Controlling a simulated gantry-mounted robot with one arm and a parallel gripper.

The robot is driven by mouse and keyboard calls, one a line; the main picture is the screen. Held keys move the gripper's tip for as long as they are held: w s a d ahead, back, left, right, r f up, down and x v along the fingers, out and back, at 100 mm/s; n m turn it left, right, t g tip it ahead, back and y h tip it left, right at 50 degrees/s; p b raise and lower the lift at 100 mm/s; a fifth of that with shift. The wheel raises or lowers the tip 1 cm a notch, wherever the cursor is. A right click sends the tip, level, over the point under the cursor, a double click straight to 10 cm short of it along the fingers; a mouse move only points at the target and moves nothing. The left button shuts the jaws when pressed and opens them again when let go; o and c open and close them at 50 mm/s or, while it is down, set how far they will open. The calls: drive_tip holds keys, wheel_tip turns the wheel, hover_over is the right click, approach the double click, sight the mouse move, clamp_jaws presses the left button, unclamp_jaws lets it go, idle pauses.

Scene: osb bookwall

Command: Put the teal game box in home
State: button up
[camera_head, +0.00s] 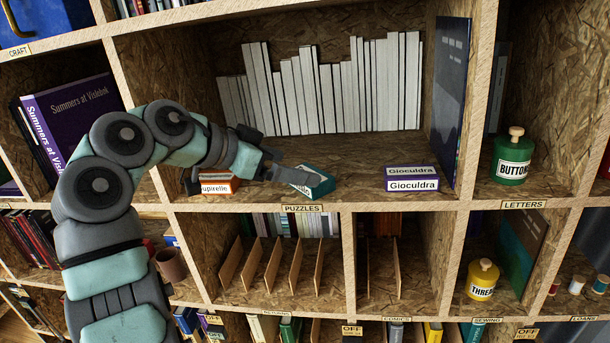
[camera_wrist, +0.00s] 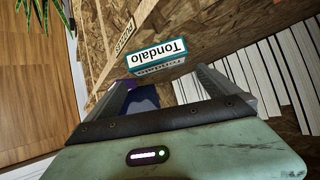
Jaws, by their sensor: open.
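The teal game box (camera_head: 316,181) sits at an angle near the front edge of the shelf marked PUZZLES. In the wrist view, the box (camera_wrist: 157,56) shows its white side lettered Tondalo, lying ahead of the gap between my fingers. My gripper (camera_head: 285,174) is open and reaches in from the left, its fingertips at the left side of the box. The open fingers also show in the wrist view (camera_wrist: 165,85). I cannot tell whether they touch the box. No label reading home is legible.
An orange game box (camera_head: 216,187), partly behind my arm, lies to the left. A purple-and-white Gioculdra box (camera_head: 412,179) lies to the right. White books (camera_head: 330,85) line the back, and a dark blue board (camera_head: 450,95) leans at right. Slotted dividers (camera_head: 273,265) stand below.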

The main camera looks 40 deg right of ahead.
drive_tip(key=b+v, duration=0.1)
drive_tip(key=v, duration=0.5)
drive_tip(key=shift+r, duration=0.1)
idle(0.3)
